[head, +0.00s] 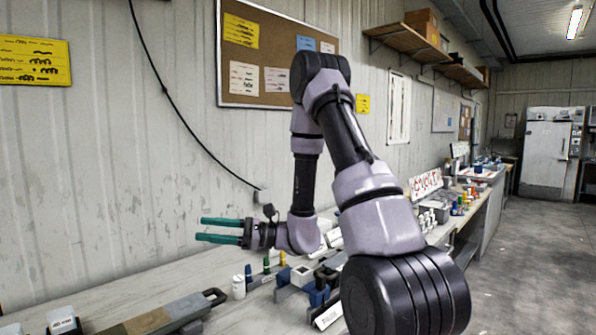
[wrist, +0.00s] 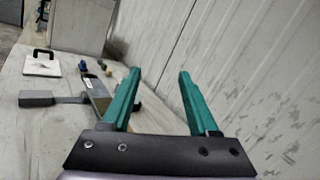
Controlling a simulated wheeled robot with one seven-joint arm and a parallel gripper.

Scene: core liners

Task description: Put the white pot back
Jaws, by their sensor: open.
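A small white pot (head: 239,287) stands upright on the bench in the head view, left of a row of small coloured bottles. My gripper (head: 199,229) is raised above the bench, up and to the left of the pot, with its teal fingers pointing left. The fingers are apart and nothing is between them. In the wrist view, my gripper (wrist: 157,75) also shows open and empty, near the pale corrugated wall. I cannot make out the white pot in the wrist view.
The bench (head: 130,297) holds a long grey tool with a black handle (head: 160,315) at front left, and blue-grey blocks (head: 318,295) right of the pot. A white plate with a black handle (wrist: 42,64) shows in the wrist view. A corkboard (head: 270,50) hangs on the wall.

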